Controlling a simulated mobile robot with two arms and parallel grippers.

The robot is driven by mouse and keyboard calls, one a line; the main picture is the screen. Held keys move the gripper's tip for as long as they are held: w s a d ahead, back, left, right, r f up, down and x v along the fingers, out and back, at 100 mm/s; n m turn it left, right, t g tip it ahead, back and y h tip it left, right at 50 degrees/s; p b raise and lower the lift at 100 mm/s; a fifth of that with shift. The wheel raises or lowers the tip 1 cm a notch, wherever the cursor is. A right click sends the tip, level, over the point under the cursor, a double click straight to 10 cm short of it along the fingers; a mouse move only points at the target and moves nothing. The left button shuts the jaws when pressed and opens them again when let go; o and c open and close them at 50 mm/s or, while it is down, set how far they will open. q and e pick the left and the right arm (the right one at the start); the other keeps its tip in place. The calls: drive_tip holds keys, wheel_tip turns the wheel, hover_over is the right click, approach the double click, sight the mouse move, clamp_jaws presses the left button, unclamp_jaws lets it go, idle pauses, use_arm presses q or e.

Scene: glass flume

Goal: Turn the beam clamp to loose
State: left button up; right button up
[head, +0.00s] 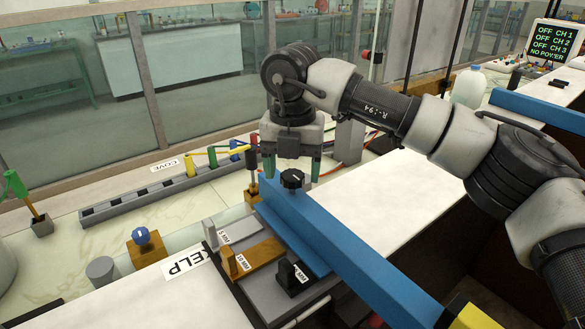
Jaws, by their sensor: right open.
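A black knob (291,179), which looks like the beam clamp, stands on top of the blue beam (345,246) near its far end. A small pale mark shows on the knob. My right gripper (292,168) points down over it with its green-tipped fingers apart. One fingertip is to the left of the knob and one to the right, with gaps visible on both sides. I cannot tell whether the fingertips are level with the knob or behind it. My left gripper is not in view.
Left of the beam are a grey plate with labelled blocks (260,255), a KELP sign (184,264) and an orange block with a blue knob (146,248). A grey rack of coloured plugs (150,196) lies behind. A bottle (467,87) and a monitor (553,40) stand at right.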

drive_tip(key=shift+f, duration=0.35)
drive_tip(key=shift+c, duration=0.6)
drive_tip(key=c, duration=0.8)
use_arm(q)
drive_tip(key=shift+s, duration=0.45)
